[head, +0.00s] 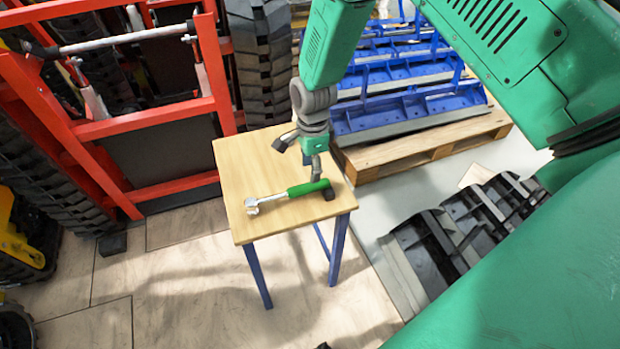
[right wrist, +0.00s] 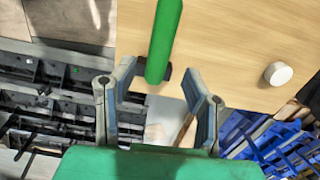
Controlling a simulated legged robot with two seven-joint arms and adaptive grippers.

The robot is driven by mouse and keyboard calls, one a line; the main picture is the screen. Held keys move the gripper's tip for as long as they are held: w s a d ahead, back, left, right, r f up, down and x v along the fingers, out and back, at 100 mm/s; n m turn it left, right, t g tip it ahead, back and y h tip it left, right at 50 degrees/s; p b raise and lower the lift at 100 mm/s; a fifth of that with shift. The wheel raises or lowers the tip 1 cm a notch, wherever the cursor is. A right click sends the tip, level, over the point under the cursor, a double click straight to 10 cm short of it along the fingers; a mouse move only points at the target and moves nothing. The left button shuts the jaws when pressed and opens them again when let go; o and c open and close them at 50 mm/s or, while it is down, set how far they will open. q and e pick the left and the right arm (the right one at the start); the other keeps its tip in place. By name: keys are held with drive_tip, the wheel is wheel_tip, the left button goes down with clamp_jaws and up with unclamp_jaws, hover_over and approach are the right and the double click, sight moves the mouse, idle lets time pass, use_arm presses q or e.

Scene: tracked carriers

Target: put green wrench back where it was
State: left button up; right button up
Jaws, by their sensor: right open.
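The green wrench (head: 305,188) lies on a small wooden-topped table (head: 240,165); its green handle points right and its silver head points left in the head view. In the right wrist view its green handle (right wrist: 164,40) runs down from the top edge, its end between the fingertips. My right gripper (head: 315,170) is over the table by the handle end. In the right wrist view my right gripper (right wrist: 160,75) is open, one finger on each side of the handle end. I cannot tell whether either finger touches it. My left gripper is out of view.
A dark block (head: 329,194) sits at the handle end. A white round piece (right wrist: 277,73) is on the tabletop. A red frame (head: 150,120) stands left, blue parts on a wooden pallet (head: 430,145) behind right, dark metal parts (head: 430,250) on the right.

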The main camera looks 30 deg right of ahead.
wheel_tip(320, 180, up, 5)
drive_tip(key=s+a+f+n, duration=0.1)
drive_tip(key=s+f+n, duration=0.5)
drive_tip(key=s, duration=0.3)
drive_tip(key=s+a+f+n, duration=0.1)
drive_tip(key=s+f+n, duration=0.45)
drive_tip(key=s, duration=0.25)
drive_tip(key=s+a+n, duration=0.1)
drive_tip(key=s+n, duration=0.9)
drive_tip(key=s, duration=0.3)
drive_tip(key=shift+a+t+p, duration=0.3)
drive_tip(key=shift+a, duration=0.05)
drive_tip(key=shift+c, duration=1)
drive_tip(key=shift+s+d, duration=0.1)
